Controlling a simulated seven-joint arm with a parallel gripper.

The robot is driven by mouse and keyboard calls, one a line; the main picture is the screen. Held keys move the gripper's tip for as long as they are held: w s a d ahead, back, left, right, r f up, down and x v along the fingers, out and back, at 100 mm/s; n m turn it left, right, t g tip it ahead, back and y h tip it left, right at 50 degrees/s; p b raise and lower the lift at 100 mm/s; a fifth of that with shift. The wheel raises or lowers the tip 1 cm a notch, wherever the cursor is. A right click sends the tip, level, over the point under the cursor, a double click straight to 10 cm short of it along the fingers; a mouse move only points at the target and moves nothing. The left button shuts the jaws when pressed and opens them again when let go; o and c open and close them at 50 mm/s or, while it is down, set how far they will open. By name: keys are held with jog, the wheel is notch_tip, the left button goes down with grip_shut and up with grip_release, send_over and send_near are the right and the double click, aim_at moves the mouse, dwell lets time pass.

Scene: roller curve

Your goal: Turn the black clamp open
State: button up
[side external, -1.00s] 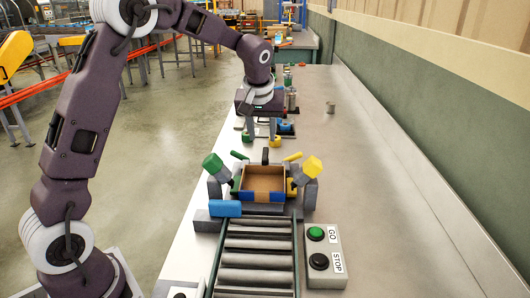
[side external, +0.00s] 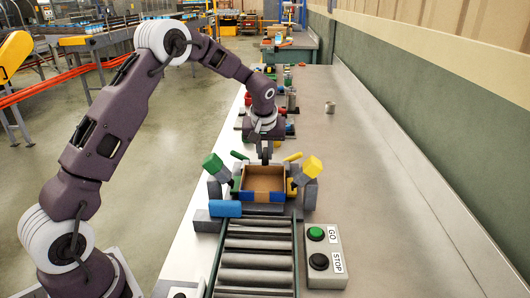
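The black clamp (side external: 266,157) stands upright at the far side of an open brown cardboard box (side external: 263,180). The box sits in a fixture at the far end of the roller track. My gripper (side external: 265,145) points down right at the black clamp, its lower end overlapping the clamp's top in this view. I cannot tell whether it touches the clamp. The fingers are seen edge-on and small, so their opening is hidden. A green clamp (side external: 213,164) stands left of the box, a yellow clamp (side external: 313,167) right of it, and a blue clamp (side external: 225,208) lies at the front left.
The roller track (side external: 257,255) runs toward the camera from the box. A control box with GO and STOP buttons (side external: 323,282) stands right of it. Several small coloured parts and a metal cup (side external: 330,108) are farther back.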

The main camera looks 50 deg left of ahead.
grip_shut()
jog(key=m, duration=0.1)
jog(key=m+h, duration=0.1)
jog(key=m, duration=0.1)
jog(key=m+t, duration=0.1)
jog(key=shift+s+a+m+h, duration=0.25)
jog(key=shift+a+m+h, duration=0.05)
jog(key=shift+m, duration=0.1)
jog(key=m, duration=0.1)
jog(key=m+h, duration=0.1)
jog(key=m, duration=0.2)
jog(key=shift+a+m+h, duration=0.3)
jog(key=shift+h, duration=0.1)
jog(key=m, duration=0.1)
jog(key=m+h, duration=0.1)
jog(key=m, duration=0.2)
jog(key=shift+w+a+h, duration=0.1)
jog(key=shift+a+h, duration=0.15)
jog(key=shift+h, duration=0.15)
jog(key=shift+w+a+m+g+h, duration=0.1)
jog(key=shift+m+g+h, duration=0.2)
jog(key=shift+m, duration=0.85)
jog(key=shift+a+m+g+h, duration=0.1)
jog(key=shift+m+g+h, duration=0.15)
jog(key=shift+m, duration=0.9)
jog(key=o, duration=0.8)
grip_release()
